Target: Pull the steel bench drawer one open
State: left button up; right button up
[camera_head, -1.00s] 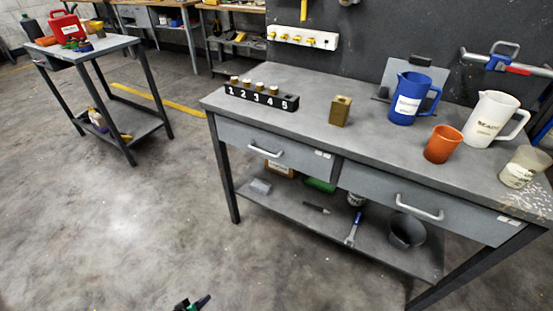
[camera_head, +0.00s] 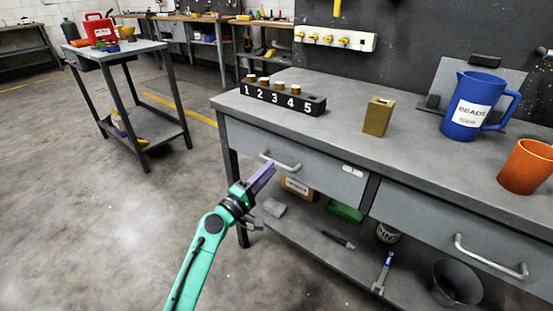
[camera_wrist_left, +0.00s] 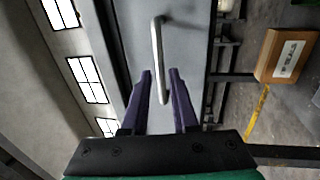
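The steel bench has two grey drawers under its top. The left drawer (camera_head: 320,173) sits flush with the bench front and has a bar handle (camera_head: 281,161). The right drawer (camera_head: 440,225) also looks shut and has its own handle (camera_head: 490,260). My left gripper (camera_head: 266,172) is at the left drawer's handle. In the left wrist view its two purple fingers (camera_wrist_left: 160,85) are apart, with the handle (camera_wrist_left: 158,50) running between them; I see a gap on the right side, and contact on the left cannot be told. My right gripper is not in view.
On the bench top (camera_head: 340,110) stand a black numbered block (camera_head: 283,101), a brass block (camera_head: 378,116), a blue jug (camera_head: 475,105) and an orange cup (camera_head: 526,166). A lower shelf (camera_head: 330,228) holds several items. Floor (camera_head: 130,230) to the left is clear.

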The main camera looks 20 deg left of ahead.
pick_arm(q)
jog(key=x, duration=0.4)
jog(key=shift+f, duration=0.1)
grip_shut()
dwell(1.3)
